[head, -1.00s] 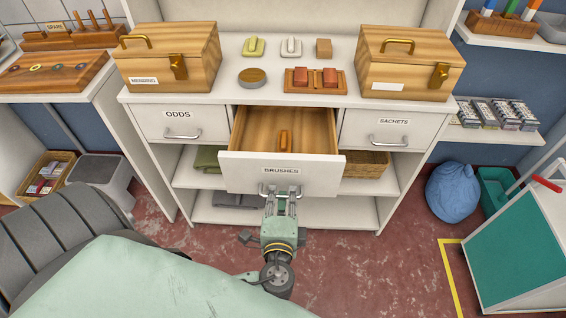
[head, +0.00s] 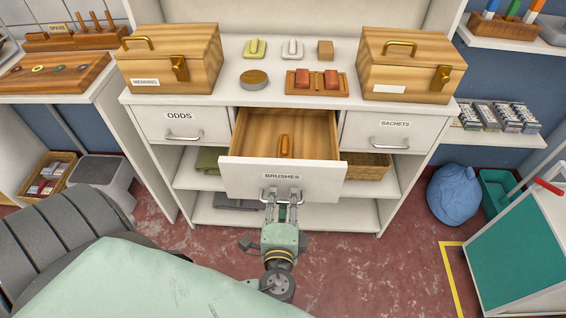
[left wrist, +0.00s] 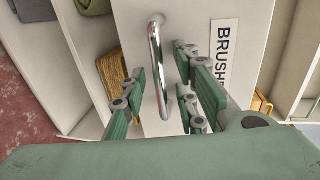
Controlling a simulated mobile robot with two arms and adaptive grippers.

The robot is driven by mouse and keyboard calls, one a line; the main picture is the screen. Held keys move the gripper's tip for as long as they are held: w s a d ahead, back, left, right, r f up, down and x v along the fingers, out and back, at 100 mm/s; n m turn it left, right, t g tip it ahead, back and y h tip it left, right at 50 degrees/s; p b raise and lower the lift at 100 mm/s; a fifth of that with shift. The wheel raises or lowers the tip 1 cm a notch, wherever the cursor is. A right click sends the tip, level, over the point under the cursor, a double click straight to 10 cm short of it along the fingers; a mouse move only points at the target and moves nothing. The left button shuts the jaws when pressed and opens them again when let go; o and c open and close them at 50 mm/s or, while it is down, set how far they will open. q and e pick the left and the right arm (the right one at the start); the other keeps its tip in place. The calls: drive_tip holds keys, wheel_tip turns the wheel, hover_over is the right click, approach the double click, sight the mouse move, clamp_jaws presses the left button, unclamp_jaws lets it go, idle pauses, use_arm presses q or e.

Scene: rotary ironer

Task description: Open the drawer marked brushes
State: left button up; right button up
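The drawer marked BRUSHES (head: 250,178) is in the middle of the white cabinet. It stands well out, and its wooden inside shows. A small orange-brown object (head: 285,146) lies in it. My left gripper (head: 282,200) is in front of the drawer's face, below the label. In the left wrist view the drawer's bar handle (left wrist: 160,75) runs between the spread fingers, with gaps on both sides. The left gripper (left wrist: 160,85) is open around the handle. My right gripper is not in view.
Closed drawers marked ODDS (head: 150,125) and SACHETS (head: 411,134) flank it. Wooden boxes (head: 160,72) (head: 400,75) stand on the cabinet top. Low shelves below hold a basket (head: 368,168). A blue sack (head: 453,194) and a teal-sided cart (head: 520,250) stand at right.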

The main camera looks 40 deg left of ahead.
use_arm(q)
drive_tip(key=shift+s+d, duration=0.1)
drive_tip(key=shift+s, duration=0.1)
drive_tip(key=v, duration=1.1)
drive_tip(key=shift+s, duration=0.25)
drive_tip(key=shift+d+r, duration=0.1)
